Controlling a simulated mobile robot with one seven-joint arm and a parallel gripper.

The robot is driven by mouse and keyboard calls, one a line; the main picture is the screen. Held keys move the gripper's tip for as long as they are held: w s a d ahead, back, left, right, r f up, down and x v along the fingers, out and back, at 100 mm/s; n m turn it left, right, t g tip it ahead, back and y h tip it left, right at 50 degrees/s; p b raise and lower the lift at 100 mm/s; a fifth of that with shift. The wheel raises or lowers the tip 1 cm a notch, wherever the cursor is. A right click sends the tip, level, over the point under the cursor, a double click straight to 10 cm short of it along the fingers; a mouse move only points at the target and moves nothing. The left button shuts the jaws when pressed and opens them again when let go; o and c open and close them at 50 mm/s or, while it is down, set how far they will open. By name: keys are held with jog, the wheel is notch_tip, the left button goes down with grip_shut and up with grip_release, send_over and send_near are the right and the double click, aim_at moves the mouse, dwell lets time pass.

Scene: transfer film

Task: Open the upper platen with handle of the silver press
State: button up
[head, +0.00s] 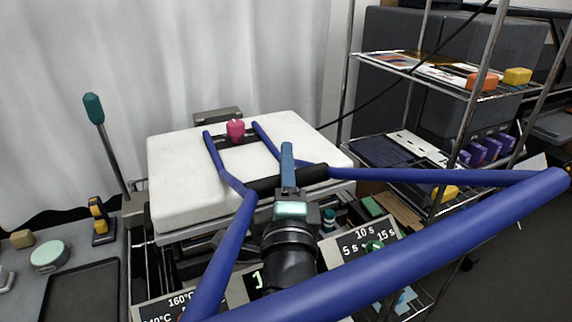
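The press has a thick white slab with a metal rim as its upper platen (180,180), left of centre in the head view. It looks roughly level; I cannot tell whether a gap lies beneath it. A blue tubular handle frame (400,175) reaches from the platen's middle toward me and loops across the foreground. A black grip (312,172) spans its two side tubes at the platen's front edge. My gripper (287,167) is at this grip, its blue-grey finger reaching over it. The other finger is hidden, so its closure on the grip is unclear.
A pink knob (236,130) sits on the platen. A teal-tipped lever (94,108) stands to the left. A wire shelf (440,78) with coloured blocks stands to the right. Dial panels (362,244) are below the front edge. A dark tray (82,292) lies at lower left.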

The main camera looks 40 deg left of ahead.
grip_shut()
dwell(1.0)
